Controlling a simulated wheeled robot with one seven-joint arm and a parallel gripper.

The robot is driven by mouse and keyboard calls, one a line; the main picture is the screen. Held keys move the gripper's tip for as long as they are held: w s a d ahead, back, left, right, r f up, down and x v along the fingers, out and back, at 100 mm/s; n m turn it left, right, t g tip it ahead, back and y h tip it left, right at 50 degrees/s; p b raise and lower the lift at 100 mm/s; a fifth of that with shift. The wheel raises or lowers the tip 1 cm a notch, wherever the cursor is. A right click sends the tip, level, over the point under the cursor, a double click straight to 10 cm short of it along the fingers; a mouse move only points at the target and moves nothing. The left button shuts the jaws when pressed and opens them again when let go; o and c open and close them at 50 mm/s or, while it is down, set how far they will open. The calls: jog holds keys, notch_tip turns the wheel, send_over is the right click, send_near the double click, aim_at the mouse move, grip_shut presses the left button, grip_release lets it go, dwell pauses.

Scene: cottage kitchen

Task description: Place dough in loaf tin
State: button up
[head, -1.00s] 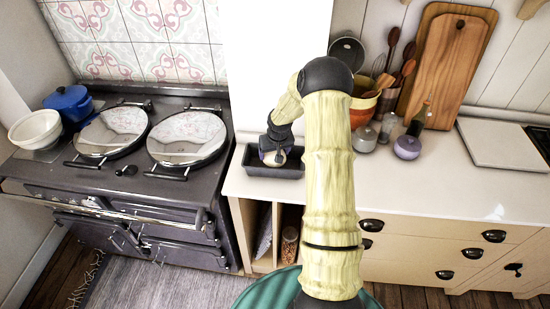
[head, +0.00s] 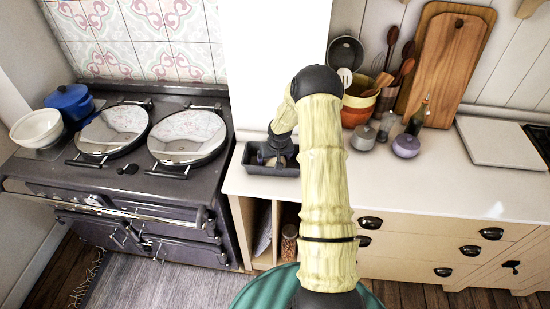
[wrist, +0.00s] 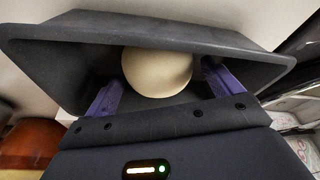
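The loaf tin (head: 258,170) is a dark grey rectangular tin on the counter beside the stove. In the wrist view the tin (wrist: 60,45) fills the upper part. The dough (wrist: 157,72) is a smooth, pale ball inside the tin, between my purple fingers. My gripper (wrist: 163,76) reaches down into the tin. Its fingers stand apart on either side of the dough, with a visible gap on the right and little or none on the left. In the head view my gripper (head: 275,158) hides most of the dough.
The dark stove (head: 120,170) with two round lids is left of the tin. An orange striped bowl (head: 358,105), small jars (head: 363,138) and wooden cutting boards (head: 445,65) stand to the right. The counter (head: 430,175) in front of them is clear.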

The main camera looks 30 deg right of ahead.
jog(key=shift+o, duration=0.5)
jog(key=shift+a, duration=0.1)
jog(key=shift+r, duration=0.2)
jog(key=b+v, duration=0.2)
jog(key=v, duration=0.9)
jog(key=shift+r+b, duration=0.3)
jog(key=shift+r, duration=0.05)
jog(key=shift+s, duration=0.15)
jog(key=shift+a, duration=0.1)
jog(key=s+a+r+n, duration=0.1)
jog(key=s+a+r, duration=0.3)
jog(key=s+a, duration=0.4)
jog(key=s+a+r+n, duration=0.1)
jog(key=s+a+r, duration=0.3)
jog(key=s+a, duration=0.5)
jog(key=s, duration=0.6)
jog(key=shift+s+r+g+y, duration=0.25)
jog(key=shift+r+g+y, duration=0.05)
jog(key=shift+g, duration=0.1)
